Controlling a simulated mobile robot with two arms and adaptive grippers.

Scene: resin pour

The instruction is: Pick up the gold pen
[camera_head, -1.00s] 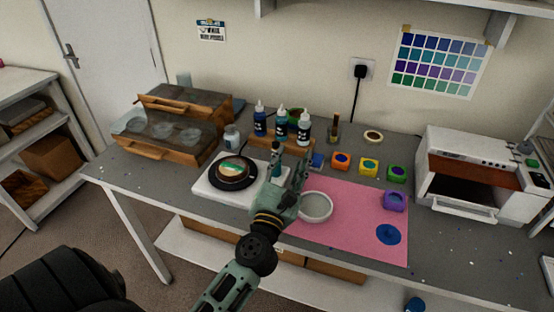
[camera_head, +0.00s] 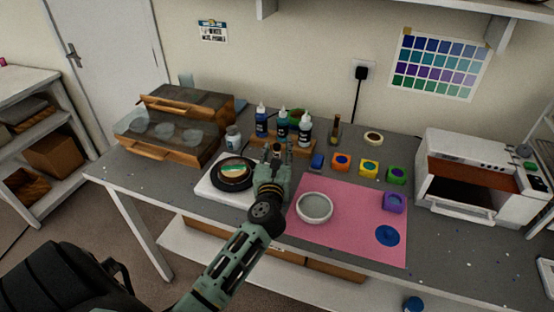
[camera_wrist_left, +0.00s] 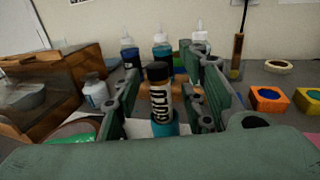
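The gold pen (camera_wrist_left: 160,98) stands upright in the left wrist view, with a black cap, a pale gold label with dark lettering, and teal at its lower end. My left gripper (camera_head: 276,158) is over the workbench, right of the white scale. In the left wrist view its two fingers (camera_wrist_left: 162,100) are apart, one on each side of the pen, with gaps visible between pen and fingers. The pen's bottom is hidden by the gripper. In the head view the gripper largely hides the pen. My right gripper is not in view.
Dropper bottles (camera_head: 283,124) stand in a wooden rack (camera_head: 268,137) just behind the gripper. A grey bowl (camera_head: 314,207) sits on a pink mat (camera_head: 350,225). Colored pots (camera_head: 341,162) stand to the right.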

